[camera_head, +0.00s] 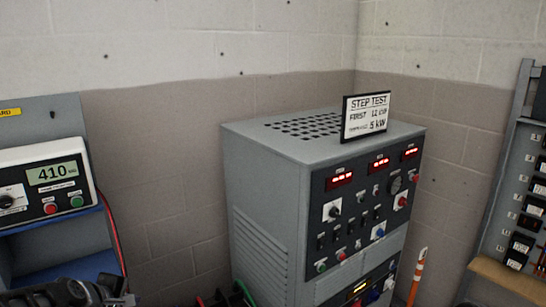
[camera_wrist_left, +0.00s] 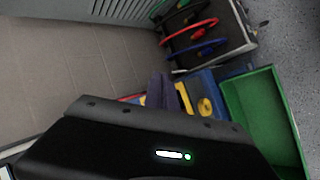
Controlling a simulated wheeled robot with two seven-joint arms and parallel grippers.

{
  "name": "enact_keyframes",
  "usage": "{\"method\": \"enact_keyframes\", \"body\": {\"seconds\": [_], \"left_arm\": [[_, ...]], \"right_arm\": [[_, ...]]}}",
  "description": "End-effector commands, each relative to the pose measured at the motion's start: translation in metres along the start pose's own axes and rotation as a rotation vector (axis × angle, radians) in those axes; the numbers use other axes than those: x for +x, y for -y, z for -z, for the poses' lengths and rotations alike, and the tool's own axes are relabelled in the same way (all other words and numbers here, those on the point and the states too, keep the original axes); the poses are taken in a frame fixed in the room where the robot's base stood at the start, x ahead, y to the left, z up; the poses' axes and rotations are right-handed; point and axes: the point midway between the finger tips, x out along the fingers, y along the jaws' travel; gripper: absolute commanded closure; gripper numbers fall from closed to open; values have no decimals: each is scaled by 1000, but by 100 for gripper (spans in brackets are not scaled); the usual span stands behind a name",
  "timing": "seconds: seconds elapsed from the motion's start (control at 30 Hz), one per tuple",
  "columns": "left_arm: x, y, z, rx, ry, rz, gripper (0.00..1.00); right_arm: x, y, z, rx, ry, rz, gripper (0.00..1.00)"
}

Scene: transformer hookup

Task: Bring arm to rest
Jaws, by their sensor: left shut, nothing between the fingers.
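My left arm shows at the bottom left corner of the head view, with the left gripper (camera_head: 122,299) low in front of the blue-edged shelf. In the left wrist view the dark fingers of this gripper (camera_wrist_left: 166,92) are together, with nothing held between them. They point toward a blue bin (camera_wrist_left: 205,82) with yellow pieces in it; I cannot tell how far apart they are. My right arm and gripper are in neither view.
A grey test cabinet (camera_head: 265,190) with red displays carries a STEP TEST sign (camera_head: 366,116). A meter reading 410 (camera_head: 52,174) stands left. A breaker panel (camera_head: 523,190) and an orange pole (camera_head: 417,275) are right. A green bin (camera_wrist_left: 262,110) and looped cables (camera_wrist_left: 192,30) lie near the gripper.

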Motion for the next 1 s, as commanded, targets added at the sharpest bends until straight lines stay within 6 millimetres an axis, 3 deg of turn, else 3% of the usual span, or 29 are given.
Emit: {"method": "enact_keyframes", "body": {"seconds": [0.17,0.3,0.47,0.6,0.7,0.8,1.0], "left_arm": [[66,78,-68,203,109,132,100],[104,163,-140,424,238,231,100],[113,265,-224,683,421,307,100],[94,343,-284,878,585,335,100],[78,381,-311,975,673,336,100],[66,402,-326,1032,727,331,100],[61,411,-333,1058,750,326,100]], "right_arm": [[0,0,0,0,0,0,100],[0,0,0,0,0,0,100],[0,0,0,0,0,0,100],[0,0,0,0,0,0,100],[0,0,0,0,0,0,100],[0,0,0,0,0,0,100],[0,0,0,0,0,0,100]]}}
